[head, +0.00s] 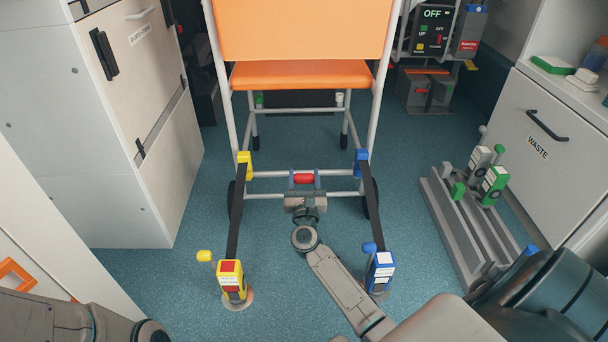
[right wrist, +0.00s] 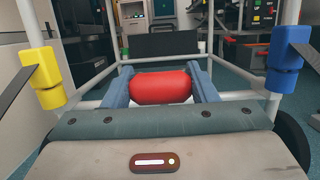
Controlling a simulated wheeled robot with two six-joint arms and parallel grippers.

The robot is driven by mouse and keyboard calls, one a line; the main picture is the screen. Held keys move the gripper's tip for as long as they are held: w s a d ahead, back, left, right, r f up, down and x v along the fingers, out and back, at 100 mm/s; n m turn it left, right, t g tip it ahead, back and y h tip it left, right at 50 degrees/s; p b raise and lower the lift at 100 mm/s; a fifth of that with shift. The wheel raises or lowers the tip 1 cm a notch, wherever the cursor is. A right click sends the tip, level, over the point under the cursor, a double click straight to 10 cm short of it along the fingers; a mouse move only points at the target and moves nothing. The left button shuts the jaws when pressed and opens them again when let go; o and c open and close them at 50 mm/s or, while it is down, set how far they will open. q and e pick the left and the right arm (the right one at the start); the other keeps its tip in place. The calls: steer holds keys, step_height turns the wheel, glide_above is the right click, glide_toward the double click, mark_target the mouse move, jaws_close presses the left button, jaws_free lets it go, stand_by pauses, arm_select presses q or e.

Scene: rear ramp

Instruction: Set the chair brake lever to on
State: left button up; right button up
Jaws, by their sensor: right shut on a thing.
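The chair (head: 303,75) has an orange back and seat on a white tube frame and stands in the middle of the head view. A red brake lever handle (head: 304,179) is low at its rear, near the lower cross bar. My right gripper (head: 304,174) is shut on this handle. In the right wrist view the red handle (right wrist: 160,88) sits between the two blue fingers. The lever's mount is hidden behind the gripper, and I cannot read an on or off mark on it. My left gripper is not in view.
Dark straps run from the chair's yellow clip (head: 244,163) and blue clip (head: 361,161) to a yellow floor buckle (head: 231,279) and a blue floor buckle (head: 380,272). A grey rail (head: 455,225) lies right. Cabinets stand on both sides. A panel (head: 432,30) reads OFF.

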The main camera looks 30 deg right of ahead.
steer(key=shift+f, duration=0.2)
steer(key=o, duration=1.4)
steer(key=shift+r, duration=0.1)
